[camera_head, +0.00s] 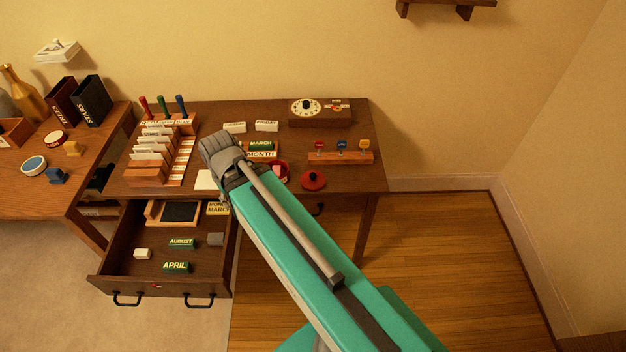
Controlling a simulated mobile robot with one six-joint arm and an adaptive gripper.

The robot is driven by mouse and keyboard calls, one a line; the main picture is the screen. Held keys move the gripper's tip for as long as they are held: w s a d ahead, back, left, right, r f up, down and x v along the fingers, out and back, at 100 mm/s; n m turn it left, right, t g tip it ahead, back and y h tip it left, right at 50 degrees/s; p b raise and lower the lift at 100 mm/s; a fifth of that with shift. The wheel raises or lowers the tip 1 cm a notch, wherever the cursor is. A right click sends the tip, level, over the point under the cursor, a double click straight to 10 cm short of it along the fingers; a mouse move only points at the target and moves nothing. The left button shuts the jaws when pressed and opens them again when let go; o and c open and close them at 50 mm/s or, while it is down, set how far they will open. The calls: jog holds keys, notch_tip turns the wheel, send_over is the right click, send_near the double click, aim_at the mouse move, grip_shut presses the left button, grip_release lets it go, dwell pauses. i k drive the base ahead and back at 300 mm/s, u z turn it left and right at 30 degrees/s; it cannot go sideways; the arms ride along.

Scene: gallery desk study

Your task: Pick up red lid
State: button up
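The red lid (313,180) is a round red disc with a small dark knob on top. It lies flat near the front edge of the dark desk, right of my arm. A round red container (281,168) with something pinkish in it sits just left of the lid, partly covered by my arm. My teal arm reaches in from the lower right, and its grey joint is over the desk, left of the lid. My gripper's fingers do not show; I cannot see whether they are open or shut.
An open drawer (150,270) with several blocks juts out at front left. A card rack (155,160), MONTH blocks (262,154), a dial box (320,112) and a rail with three coloured tags (342,157) stand on the desk. The floor at right is clear.

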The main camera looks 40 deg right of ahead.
aim_at(312, 181)
jog(key=z, duration=0.05)
jog(key=k, duration=1.2)
jog(key=z, duration=0.6)
jog(key=i, duration=0.5)
jog(key=u, duration=0.05)
